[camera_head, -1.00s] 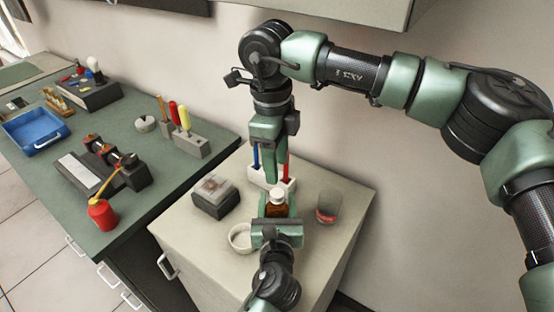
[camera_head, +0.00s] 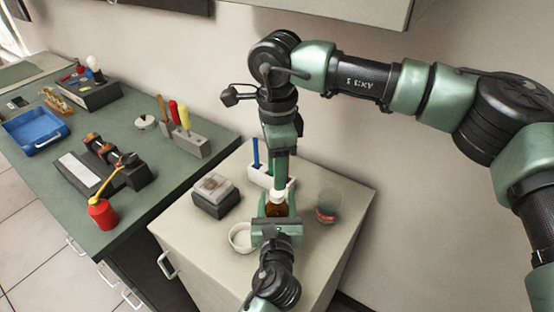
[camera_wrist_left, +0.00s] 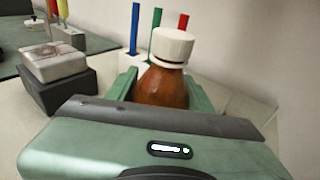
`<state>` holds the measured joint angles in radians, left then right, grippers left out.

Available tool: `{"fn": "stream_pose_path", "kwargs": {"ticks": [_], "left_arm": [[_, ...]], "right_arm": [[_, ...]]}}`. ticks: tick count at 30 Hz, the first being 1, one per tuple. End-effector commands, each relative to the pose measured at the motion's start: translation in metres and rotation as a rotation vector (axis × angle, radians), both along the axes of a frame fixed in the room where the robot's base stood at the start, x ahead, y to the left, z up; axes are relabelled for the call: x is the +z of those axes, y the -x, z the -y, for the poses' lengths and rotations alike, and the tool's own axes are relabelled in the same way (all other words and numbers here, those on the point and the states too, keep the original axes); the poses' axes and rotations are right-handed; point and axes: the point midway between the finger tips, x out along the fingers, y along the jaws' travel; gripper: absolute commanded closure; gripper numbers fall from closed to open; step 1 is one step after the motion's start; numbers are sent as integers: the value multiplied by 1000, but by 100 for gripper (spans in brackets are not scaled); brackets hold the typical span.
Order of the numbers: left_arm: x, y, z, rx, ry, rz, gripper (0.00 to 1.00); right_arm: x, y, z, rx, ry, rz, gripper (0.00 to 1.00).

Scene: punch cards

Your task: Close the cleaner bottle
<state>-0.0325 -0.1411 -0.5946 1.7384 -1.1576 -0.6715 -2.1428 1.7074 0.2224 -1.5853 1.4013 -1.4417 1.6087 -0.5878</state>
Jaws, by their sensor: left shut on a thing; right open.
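The cleaner bottle (camera_wrist_left: 163,88) is brown with a white cap (camera_wrist_left: 172,45) on its neck. It stands upright on the pale cabinet top; in the head view its brown body (camera_head: 277,209) shows between the fingers of my left gripper (camera_head: 277,208). The left gripper is shut on the bottle body, with a green finger on each side in the left wrist view. A dark line shows under the cap; I cannot tell how tight it is. My right gripper (camera_head: 281,182) points down, open, at the cap in the head view and partly covers it. Whether it touches is unclear.
A white pen holder (camera_head: 262,176) stands behind the bottle. A glass beaker (camera_head: 327,206) is to the right, a white bowl (camera_head: 241,238) to the left. A grey box (camera_head: 215,197) sits further left. The cabinet's front right is clear.

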Motion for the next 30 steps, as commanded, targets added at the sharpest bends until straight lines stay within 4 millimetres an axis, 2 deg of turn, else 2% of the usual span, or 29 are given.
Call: {"fn": "stream_pose_path", "kwargs": {"ticks": [3,10,15,23,28,30], "left_arm": [[1,0,0,0,0,1,100],[1,0,0,0,0,1,100],[1,0,0,0,0,1,100],[0,0,0,0,0,1,100],[0,0,0,0,0,1,100],[0,0,0,0,0,1,100]], "right_arm": [[-21,1,0,0,1,-4,55],[-50,0,0,-1,0,-2,55],[-59,0,0,-1,0,0,55],[-60,0,0,-1,0,0,55],[-60,0,0,-1,0,0,99],[-60,0,0,-1,0,0,100]]}}
